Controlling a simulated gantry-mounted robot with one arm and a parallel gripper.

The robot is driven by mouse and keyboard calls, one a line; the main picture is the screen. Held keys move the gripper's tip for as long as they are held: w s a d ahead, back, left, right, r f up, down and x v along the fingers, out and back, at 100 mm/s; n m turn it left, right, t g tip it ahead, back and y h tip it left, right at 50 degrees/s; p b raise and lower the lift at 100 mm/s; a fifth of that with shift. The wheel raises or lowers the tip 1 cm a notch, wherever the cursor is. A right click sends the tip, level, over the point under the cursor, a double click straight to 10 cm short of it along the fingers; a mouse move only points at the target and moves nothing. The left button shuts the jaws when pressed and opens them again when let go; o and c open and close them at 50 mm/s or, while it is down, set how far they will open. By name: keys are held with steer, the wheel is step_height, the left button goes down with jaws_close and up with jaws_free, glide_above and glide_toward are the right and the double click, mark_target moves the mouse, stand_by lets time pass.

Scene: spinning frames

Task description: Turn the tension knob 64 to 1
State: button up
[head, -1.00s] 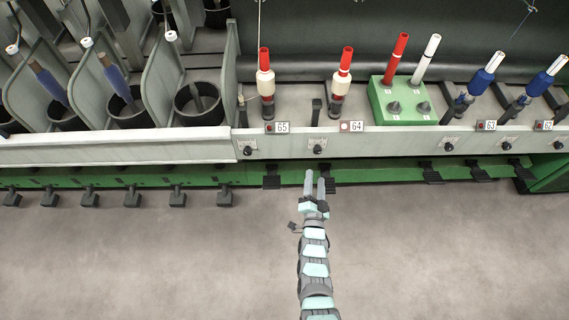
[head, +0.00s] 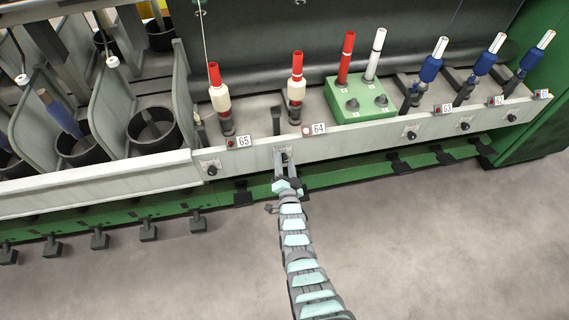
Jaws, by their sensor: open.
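The tension knob 64 (head: 285,157) is a small dark knob on the pale front rail, below and left of the label 64 (head: 318,128). My gripper (head: 284,164) is right in front of it, its two fingers apart, one on each side of the knob as seen from here. I cannot tell whether the fingers touch it. The fingers partly hide the knob's plate, and the knob's setting is too small to read.
Similar knobs for 65 (head: 211,170) and 63 (head: 411,135) sit along the same rail. A green block (head: 362,101) with pegs stands behind it. Dark pedals (head: 243,193) stick out below. The grey floor in front is clear.

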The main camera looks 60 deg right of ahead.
jaws_close()
stand_by(0.6)
